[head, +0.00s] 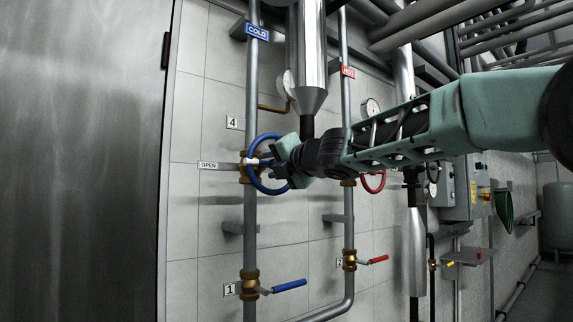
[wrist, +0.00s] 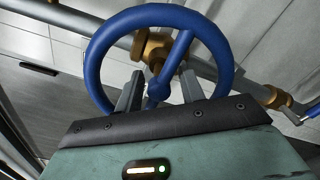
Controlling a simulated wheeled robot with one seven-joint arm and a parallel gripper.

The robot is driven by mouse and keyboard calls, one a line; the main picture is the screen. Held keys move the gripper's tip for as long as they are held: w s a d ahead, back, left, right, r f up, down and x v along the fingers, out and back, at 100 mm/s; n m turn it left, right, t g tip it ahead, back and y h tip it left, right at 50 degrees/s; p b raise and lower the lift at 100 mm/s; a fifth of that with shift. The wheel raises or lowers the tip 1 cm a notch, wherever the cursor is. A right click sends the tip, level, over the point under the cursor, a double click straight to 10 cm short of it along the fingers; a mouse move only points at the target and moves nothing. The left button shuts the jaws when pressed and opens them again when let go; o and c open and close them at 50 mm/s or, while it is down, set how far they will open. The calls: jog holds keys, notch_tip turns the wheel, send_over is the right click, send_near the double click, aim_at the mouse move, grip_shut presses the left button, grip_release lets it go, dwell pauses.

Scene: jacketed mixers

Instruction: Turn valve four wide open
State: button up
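Valve four is a blue handwheel (head: 265,190) on a brass body (head: 246,165) in the cold pipe, beside a "4" plate (head: 232,123). An "OPEN" plate (head: 208,165) is on the wall left of it. My gripper (head: 262,162) is at the wheel's face, partly hiding its right side. In the wrist view the blue wheel (wrist: 97,60) fills the upper middle. My gripper's two fingers (wrist: 160,82) stand apart inside the rim, with the hub and a blue spoke between them. Gaps show on both sides; firm contact cannot be made out.
Below are a blue lever valve (head: 290,285) marked 1 and a red lever valve (head: 372,260). A red handwheel (head: 373,182) is partly behind my arm. Vertical pipes and gauges crowd the tiled wall. A metal door (head: 80,160) stands at left.

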jog(key=b+v, duration=0.2)
jog(key=v, duration=1.5)
jog(key=shift+b, duration=0.3)
jog(key=shift+d, duration=0.1)
jog(key=s+a+f+m+g+h, duration=0.1)
jog(key=s+f+m+g+h, duration=0.25)
jog(key=f+m, duration=0.75)
jog(key=s+a+f+m+g+h, duration=0.1)
jog(key=s+f+m+g+h, duration=0.2)
jog(key=f, duration=1.4)
jog(key=s+d+f+m+g+h, duration=0.1)
jog(key=s+f+m+g, duration=0.3)
jog(key=s+f, duration=0.4)
jog(key=s+d+f+m+g+h, duration=0.2)
jog(key=s+d+f+m+g, duration=0.2)
jog(key=s+f, duration=0.5)
jog(key=s+m, duration=0.2)
jog(key=s, duration=0.5)
jog(key=shift+s+f, duration=0.25)
jog(key=shift+f, duration=0.1)
